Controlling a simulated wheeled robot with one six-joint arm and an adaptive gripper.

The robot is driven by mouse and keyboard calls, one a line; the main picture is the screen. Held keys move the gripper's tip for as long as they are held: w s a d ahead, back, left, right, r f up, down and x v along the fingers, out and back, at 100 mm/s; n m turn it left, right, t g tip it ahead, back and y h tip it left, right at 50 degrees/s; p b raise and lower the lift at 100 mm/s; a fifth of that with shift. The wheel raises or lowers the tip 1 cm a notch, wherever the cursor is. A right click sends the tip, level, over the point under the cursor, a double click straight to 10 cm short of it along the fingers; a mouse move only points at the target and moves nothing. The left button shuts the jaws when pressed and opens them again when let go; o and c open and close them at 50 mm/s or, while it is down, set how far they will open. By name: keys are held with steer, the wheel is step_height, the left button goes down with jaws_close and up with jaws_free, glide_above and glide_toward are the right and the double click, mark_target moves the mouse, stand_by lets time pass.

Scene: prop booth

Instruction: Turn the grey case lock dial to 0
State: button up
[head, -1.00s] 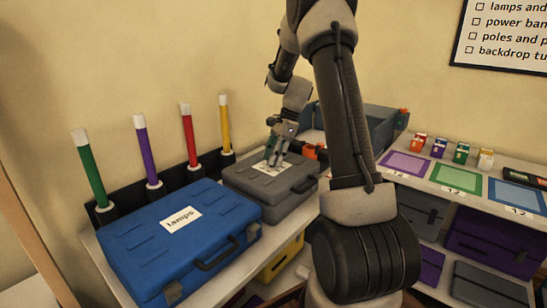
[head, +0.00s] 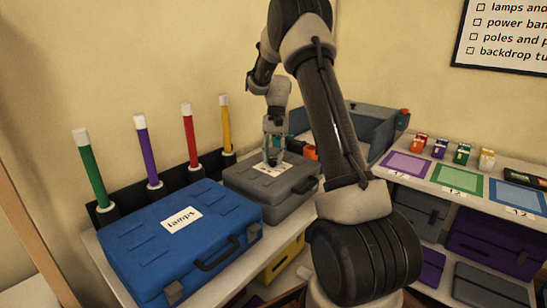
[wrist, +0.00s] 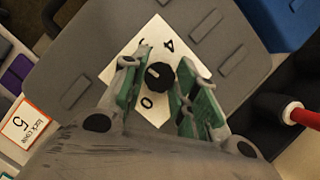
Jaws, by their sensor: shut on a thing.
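The grey case (head: 246,189) lies flat on the shelf to the right of the blue case in the head view. A white card (wrist: 117,70) on its lid shows in the wrist view, with a 4, a 0 and a partly hidden mark. The black dial (wrist: 159,76) with a short white mark sits at the card's middle. The mark is on the dial's upper-left part, not towards the 0. My gripper (wrist: 159,80) is shut on the dial, with a green-padded finger on each side.
A blue case (head: 150,243) labelled Lamps stands close on the left. Upright coloured tubes (head: 189,135) stand behind. Small boxes and coloured mats (head: 457,180) lie on the right shelf.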

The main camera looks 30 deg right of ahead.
steer(key=n+h, duration=0.1)
steer(key=n, duration=0.1)
steer(key=n+g+h, duration=0.1)
steer(key=n, duration=0.2)
steer(key=shift+w+a+n, duration=0.1)
steer(key=shift+n, duration=0.2)
steer(key=n+h, duration=0.2)
steer(key=n, duration=0.3)
steer(key=shift+a, duration=0.15)
steer(key=n+h, duration=0.1)
steer(key=n, duration=0.2)
steer(key=n+t+h, duration=0.1)
steer(key=n, duration=0.2)
steer(key=shift+a, duration=0.1)
steer(key=shift+n+t+h, duration=0.5)
steer(key=shift+n+t, duration=0.2)
steer(key=shift+n, duration=1.5)
steer(key=o, duration=1)
